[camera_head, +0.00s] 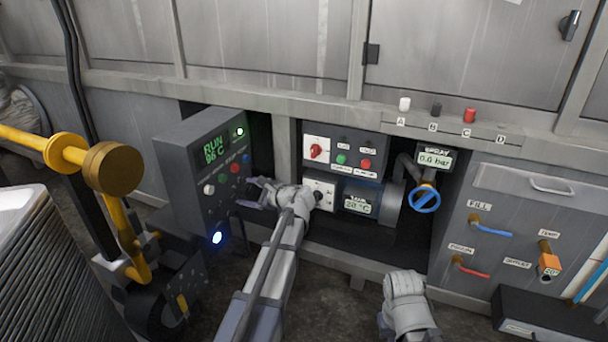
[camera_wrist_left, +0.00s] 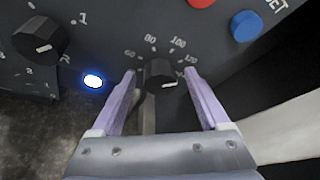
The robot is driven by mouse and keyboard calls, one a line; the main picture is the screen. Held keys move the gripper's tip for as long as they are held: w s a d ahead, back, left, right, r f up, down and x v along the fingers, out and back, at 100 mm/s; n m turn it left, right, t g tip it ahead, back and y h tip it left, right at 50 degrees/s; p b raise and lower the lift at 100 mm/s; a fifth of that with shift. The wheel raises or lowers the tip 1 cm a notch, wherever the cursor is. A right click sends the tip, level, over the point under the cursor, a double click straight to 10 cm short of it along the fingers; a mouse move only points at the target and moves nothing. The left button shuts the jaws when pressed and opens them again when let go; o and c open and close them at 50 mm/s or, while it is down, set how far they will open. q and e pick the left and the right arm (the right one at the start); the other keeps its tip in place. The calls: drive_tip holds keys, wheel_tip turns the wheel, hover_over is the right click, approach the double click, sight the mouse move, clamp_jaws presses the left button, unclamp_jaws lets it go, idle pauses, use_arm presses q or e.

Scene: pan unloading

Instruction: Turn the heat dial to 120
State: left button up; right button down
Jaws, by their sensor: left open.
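The heat dial (camera_wrist_left: 160,75) is a small black knob with a white mark, on a dark panel with the numbers 60, 80, 100 and 120 around it. The white mark points to the right, slightly below the 120 label. In the left wrist view my left gripper (camera_wrist_left: 160,71) is open, with one lilac finger on each side of the dial. I cannot tell whether they touch it. In the head view my left gripper (camera_head: 255,190) is at the right side of the control box (camera_head: 182,178), whose green screen (camera_head: 214,149) appears to read RUN 96 °C. The dial is hidden there.
Another black knob (camera_wrist_left: 40,38) and a blue button (camera_wrist_left: 246,26) are near the dial. A panel with a red switch (camera_head: 316,151) stands right of the box. A yellow pipe (camera_head: 60,152) is at the left. My right arm (camera_head: 405,295) shows at the bottom.

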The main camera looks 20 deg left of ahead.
use_arm(q)
drive_tip(key=s+d+r+n+h+p, duration=0.2)
drive_tip(key=s+d+r+p, duration=0.2)
drive_tip(key=p, duration=0.6)
drive_tip(key=s+d+r+n+g+h+p, duration=0.1)
drive_tip(key=s+d+r+p, duration=0.3)
drive_tip(key=d+r+p, duration=0.5)
drive_tip(key=s+d+r+n+h+p, duration=0.3)
drive_tip(key=s+d+r+p, duration=0.2)
drive_tip(key=p, duration=0.7)
drive_tip(key=shift+d+r+g+h, duration=0.35)
drive_tip(key=shift+d+r, duration=0.75)
drive_tip(key=shift+d, duration=1.25)
drive_tip(key=s+d+r+n+g+h+p, duration=0.1)
drive_tip(key=s+d+r+h+p, duration=0.1)
drive_tip(key=s+d+r+p, duration=0.2)
drive_tip(key=s+d+r+n+g+h+p, duration=0.1)
drive_tip(key=s+d+r+p, duration=0.4)
drive_tip(key=r+p, duration=0.5)
drive_tip(key=s+d+r+n+g+h+p, duration=0.1)
drive_tip(key=s+d+r+p, duration=0.4)
drive_tip(key=p, duration=0.7)
wheel_tip(320, 180, up, 2)
drive_tip(key=shift+d+r+n+h, duration=0.15)
drive_tip(key=shift+d+n+h, duration=0.25)
drive_tip(key=shift+n+h, duration=0.35)
